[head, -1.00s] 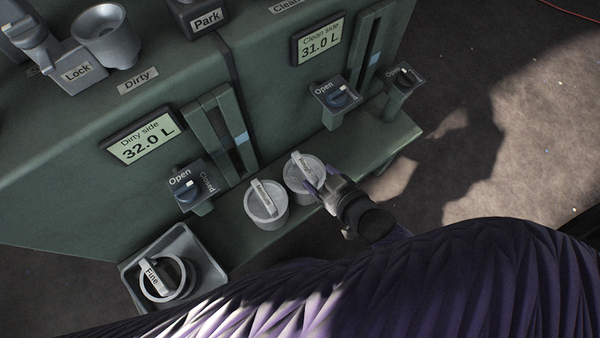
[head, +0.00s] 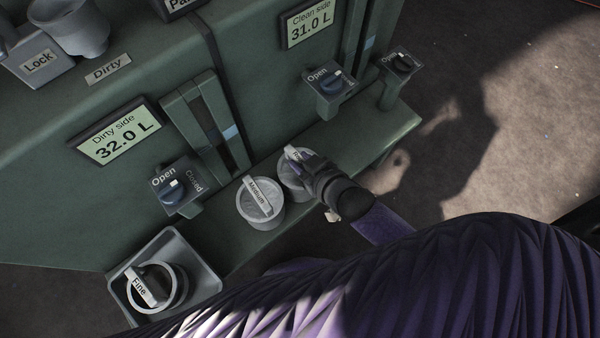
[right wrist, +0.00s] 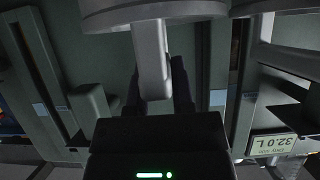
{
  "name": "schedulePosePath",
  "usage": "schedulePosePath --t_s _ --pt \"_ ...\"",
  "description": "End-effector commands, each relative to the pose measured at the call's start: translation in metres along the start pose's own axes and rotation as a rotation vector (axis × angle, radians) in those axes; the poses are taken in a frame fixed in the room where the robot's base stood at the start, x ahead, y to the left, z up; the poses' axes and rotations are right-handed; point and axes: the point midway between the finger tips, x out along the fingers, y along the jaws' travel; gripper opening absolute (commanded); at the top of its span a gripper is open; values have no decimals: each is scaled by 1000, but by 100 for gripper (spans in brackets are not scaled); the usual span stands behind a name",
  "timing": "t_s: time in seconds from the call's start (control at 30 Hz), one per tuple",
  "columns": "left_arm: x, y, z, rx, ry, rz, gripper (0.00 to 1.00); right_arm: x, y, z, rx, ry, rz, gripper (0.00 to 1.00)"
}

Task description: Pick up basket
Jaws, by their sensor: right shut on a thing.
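Three round grey baskets with labelled bar handles are in the head view. The right-hand basket (head: 290,186) sits at the shelf, its label partly hidden by my right gripper (head: 307,166). That gripper is shut on its bar handle, which also shows between the fingers (right wrist: 157,82) in the right wrist view. I cannot tell whether this basket is clear of the shelf. The Medium basket (head: 260,208) stands just left of it on the shelf. The Fine basket (head: 158,290) sits in a grey square tray (head: 203,270) at lower left. My left gripper is not in view.
The green separator tank (head: 60,190) rises behind the shelf (head: 350,139). Open/Closed knob boxes (head: 178,187) and (head: 329,88) jut out above the shelf. Displays read 32.0 L (head: 118,134) and 31.0 L (head: 309,25). Floor (head: 530,120) at right is clear.

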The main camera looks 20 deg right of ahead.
Motion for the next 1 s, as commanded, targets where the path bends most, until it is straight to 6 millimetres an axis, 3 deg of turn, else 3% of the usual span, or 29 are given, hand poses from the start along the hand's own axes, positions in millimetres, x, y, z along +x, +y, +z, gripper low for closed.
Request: schedulePosePath --t_s 0.47,1.0 --pt "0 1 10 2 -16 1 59 0 0 1 0 -2 0 0" --pt "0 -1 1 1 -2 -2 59 0 0 1 0 -3 0 0"
